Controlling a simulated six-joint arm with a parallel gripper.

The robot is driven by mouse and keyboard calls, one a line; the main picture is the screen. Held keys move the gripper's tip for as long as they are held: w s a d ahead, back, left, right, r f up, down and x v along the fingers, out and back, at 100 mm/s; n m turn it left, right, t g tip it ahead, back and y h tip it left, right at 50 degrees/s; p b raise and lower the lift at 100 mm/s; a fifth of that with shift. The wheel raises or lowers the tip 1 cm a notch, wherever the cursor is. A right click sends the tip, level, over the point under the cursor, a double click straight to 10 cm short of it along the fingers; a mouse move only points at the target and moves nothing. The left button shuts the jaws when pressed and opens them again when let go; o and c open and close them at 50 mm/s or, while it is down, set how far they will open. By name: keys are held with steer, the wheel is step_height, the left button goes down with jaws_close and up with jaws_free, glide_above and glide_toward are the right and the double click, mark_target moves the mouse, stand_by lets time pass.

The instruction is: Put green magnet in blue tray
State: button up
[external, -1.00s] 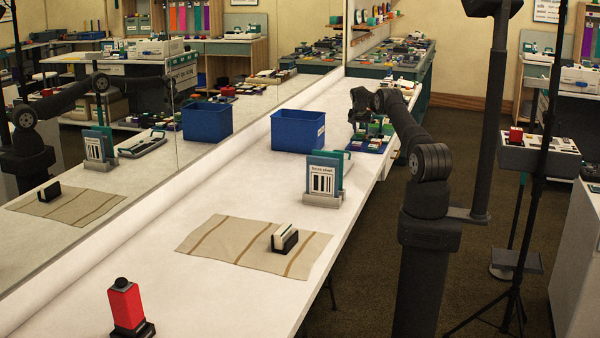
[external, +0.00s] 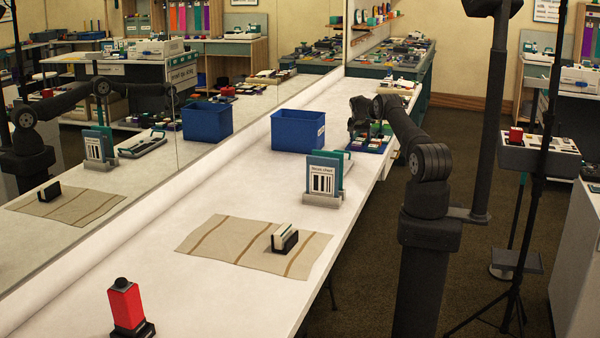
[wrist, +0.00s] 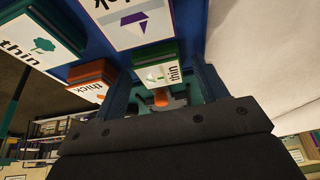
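A low blue tray (external: 381,151) with several coloured blocks stands at the far right edge of the white counter. My gripper (external: 356,136) points down at its left part. In the wrist view a green block (wrist: 156,53) with a card marked "thin" lies in front of my gripper (wrist: 165,84), between its spread fingers. The fingers look open, and whether they touch the block cannot be told. Which item is the green magnet is not clear from the frames. A reddish block marked "thick" (wrist: 91,74) lies left of the green one.
A deep blue bin (external: 298,130) stands left of the tray by the mirror wall. A focus chart stand (external: 323,181) is nearer. A cloth (external: 240,240) holds a black-and-white block (external: 284,238). A red prop (external: 126,304) stands in front.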

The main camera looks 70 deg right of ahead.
mark_target(360, 139)
steer(key=v, duration=1.2)
steer(key=shift+r, duration=0.1)
steer(key=x, duration=1.2)
steer(key=shift+f, duration=0.2)
step_height(360, 139, up, 3)
steer(key=shift+f, duration=0.15)
steer(key=shift+r, duration=0.5)
steer(key=shift+f, duration=0.1)
